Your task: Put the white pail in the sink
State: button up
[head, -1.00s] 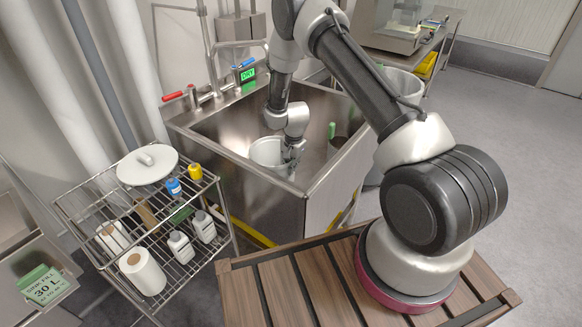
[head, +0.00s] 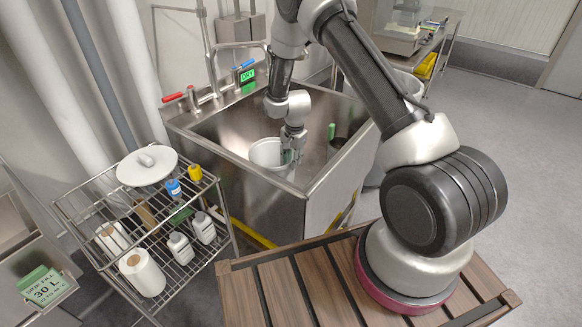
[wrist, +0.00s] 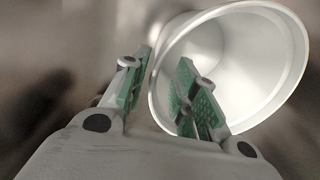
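The white pail (head: 264,154) is inside the steel sink (head: 215,131), near its front corner. My gripper (head: 290,156) is at the pail's right side, down in the basin. In the wrist view my gripper (wrist: 165,80) has its green-padded fingers spread apart. The right finger is over the inside of the white pail (wrist: 265,60) and the left finger is outside its rim. The near rim runs between them, with a gap beside the left finger. The pail looks empty; its underside is hidden.
A wire cart (head: 140,240) with bottles, paper rolls and a white lid (head: 147,167) stands left of the sink. A green-topped item (head: 331,131) is at the sink's right side. Taps (head: 190,95) line the back edge. A slatted wooden deck (head: 290,290) lies in front.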

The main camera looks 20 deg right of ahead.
jog(key=r, duration=0.7)
jog(key=shift+s+d+r, duration=0.15)
jog(key=shift+s+r, duration=0.1)
jog(key=shift+s, duration=0.1)
